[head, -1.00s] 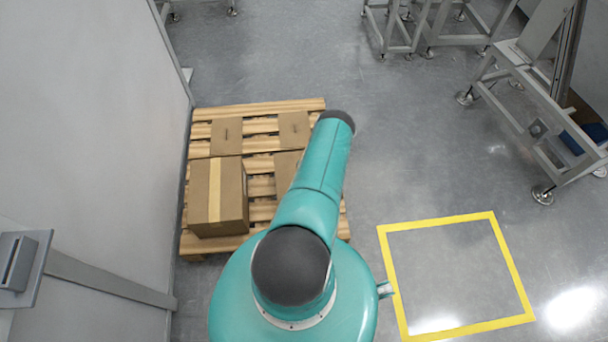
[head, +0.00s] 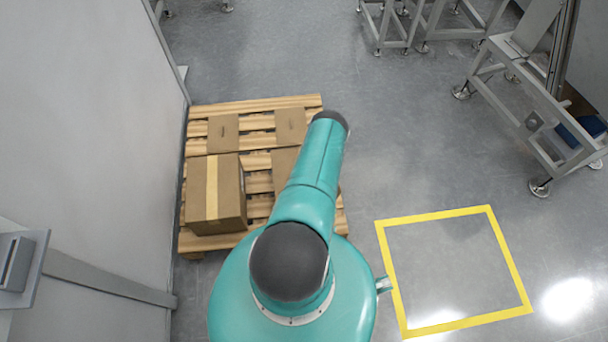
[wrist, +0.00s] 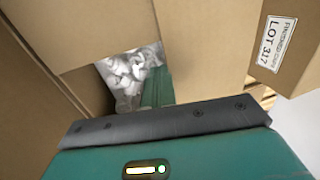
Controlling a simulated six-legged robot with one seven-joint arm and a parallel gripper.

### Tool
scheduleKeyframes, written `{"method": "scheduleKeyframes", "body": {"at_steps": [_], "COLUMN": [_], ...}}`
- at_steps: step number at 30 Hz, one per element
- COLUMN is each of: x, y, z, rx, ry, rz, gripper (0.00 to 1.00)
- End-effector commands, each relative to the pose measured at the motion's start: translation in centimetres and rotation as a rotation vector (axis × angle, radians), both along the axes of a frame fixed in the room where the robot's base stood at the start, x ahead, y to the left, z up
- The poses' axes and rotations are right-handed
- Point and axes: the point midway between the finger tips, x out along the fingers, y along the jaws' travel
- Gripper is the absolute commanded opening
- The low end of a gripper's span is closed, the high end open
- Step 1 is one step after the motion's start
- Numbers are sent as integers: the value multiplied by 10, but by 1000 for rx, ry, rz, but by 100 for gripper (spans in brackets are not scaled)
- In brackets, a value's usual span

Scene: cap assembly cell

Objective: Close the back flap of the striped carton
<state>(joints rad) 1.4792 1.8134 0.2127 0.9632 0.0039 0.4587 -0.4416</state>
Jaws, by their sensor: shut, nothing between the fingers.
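An open cardboard carton (wrist: 205,40) fills most of the wrist view, seen very close. Its brown flaps and walls frame a gap. White caps (wrist: 133,70) show inside through the gap. A white label (wrist: 273,43) reading LOT 317 is on the cardboard at the right. I cannot make out stripes or tell for sure which panel is the back flap. My gripper (wrist: 157,88) is shut and empty, its teal fingers at the gap in front of the caps. Whether it touches the cardboard is unclear. My gripper is hidden in the head view.
A wooden pallet (head: 256,103) stands by the wall at left with a taped closed carton (head: 215,192) and other cartons, partly behind my arm. A yellow floor square (head: 455,270) is empty at right. Metal frames (head: 530,90) stand at upper right; open floor lies between.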

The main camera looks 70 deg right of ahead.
Motion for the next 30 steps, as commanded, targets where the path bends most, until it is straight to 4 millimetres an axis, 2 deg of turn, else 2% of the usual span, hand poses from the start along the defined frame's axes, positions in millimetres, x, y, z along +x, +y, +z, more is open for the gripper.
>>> {"method": "scheduleKeyframes", "body": {"at_steps": [9,14,20,30], "x": [10,9,2,-12], "y": [6,4,-1,-8], "z": [-4,5,33,96], "rx": [3,1,-2,-2], "ry": [-2,-2,-1,0], "rz": [0,0,-1,0], "gripper": [0,0,0,0]}}
